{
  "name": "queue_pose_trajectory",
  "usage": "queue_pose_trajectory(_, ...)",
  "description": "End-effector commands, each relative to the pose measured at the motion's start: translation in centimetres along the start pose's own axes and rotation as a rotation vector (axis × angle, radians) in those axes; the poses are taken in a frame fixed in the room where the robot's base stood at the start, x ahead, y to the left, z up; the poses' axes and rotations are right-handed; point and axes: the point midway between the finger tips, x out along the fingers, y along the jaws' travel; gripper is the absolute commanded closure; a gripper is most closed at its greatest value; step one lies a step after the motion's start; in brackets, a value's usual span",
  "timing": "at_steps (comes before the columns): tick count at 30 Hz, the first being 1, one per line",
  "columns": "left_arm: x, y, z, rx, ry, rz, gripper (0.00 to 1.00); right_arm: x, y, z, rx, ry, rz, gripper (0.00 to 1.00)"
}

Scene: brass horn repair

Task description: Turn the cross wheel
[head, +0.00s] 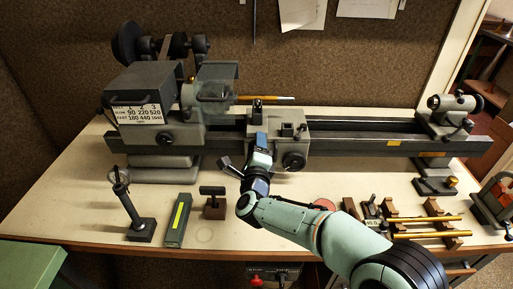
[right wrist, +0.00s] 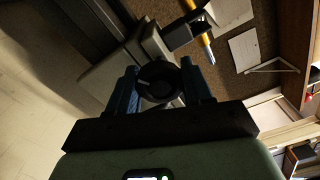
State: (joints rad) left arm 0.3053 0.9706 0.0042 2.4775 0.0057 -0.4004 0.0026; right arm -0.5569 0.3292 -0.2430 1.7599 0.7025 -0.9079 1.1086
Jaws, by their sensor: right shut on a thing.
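The grey lathe carriage (head: 290,124) sits mid-bed in the head view. My right gripper (head: 261,143) reaches its front from below. In the right wrist view, a dark round wheel, the cross wheel (right wrist: 158,82), sits between the two blue fingers of the same gripper (right wrist: 162,88), which is shut on it. In the head view the wheel is mostly hidden behind the gripper. A second round handwheel (head: 293,161) shows on the carriage front, just right of the gripper. My left gripper is in neither view.
The lathe headstock (head: 160,85) stands left and the tailstock (head: 448,108) right. On the bench front are a dark post stand (head: 138,228), a green-grey bar with a yellow stripe (head: 178,222), a small T-handled block (head: 213,205) and brass rods (head: 430,235) on wooden rests.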

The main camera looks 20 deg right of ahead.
Motion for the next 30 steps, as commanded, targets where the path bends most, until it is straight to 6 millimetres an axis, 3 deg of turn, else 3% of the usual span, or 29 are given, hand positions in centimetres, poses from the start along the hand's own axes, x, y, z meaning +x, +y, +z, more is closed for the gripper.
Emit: queue_pose_trajectory(30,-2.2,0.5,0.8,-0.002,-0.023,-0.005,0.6,0.0,-0.1,0.1,-0.969,-0.001,0.0,0.8)
